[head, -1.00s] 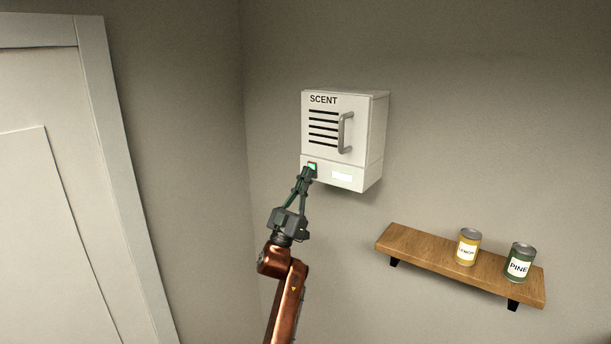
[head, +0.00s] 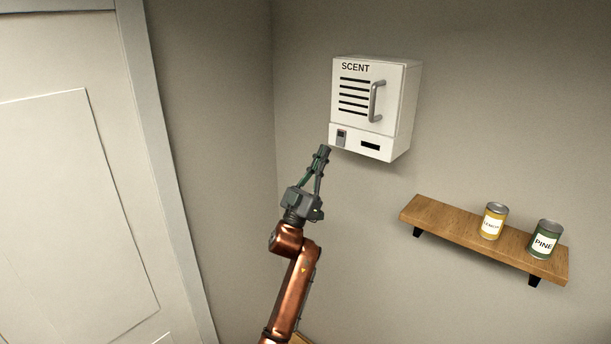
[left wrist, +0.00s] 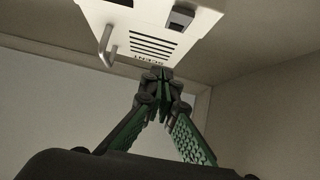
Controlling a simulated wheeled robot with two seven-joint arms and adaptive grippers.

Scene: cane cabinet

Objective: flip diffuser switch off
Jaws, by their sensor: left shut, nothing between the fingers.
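The white scent diffuser (head: 355,112) hangs on the wall in the head view, with a vented front door and a grey handle. Its small switch (head: 341,137) sits at the lower left of the front, dark grey with no green glow. The display window (head: 370,146) beside it is dark. In the left wrist view the switch (left wrist: 181,18) shows at the top. My left gripper (head: 324,149) is shut and empty, just left of and below the switch, apart from it. In the wrist view its fingertips (left wrist: 161,75) meet. My right gripper is not in view.
A wooden shelf (head: 455,230) below right of the diffuser holds a yellow lemon can (head: 491,222) and a green pine can (head: 543,240). A pale door (head: 75,190) stands at the left. The wall between door and diffuser is bare.

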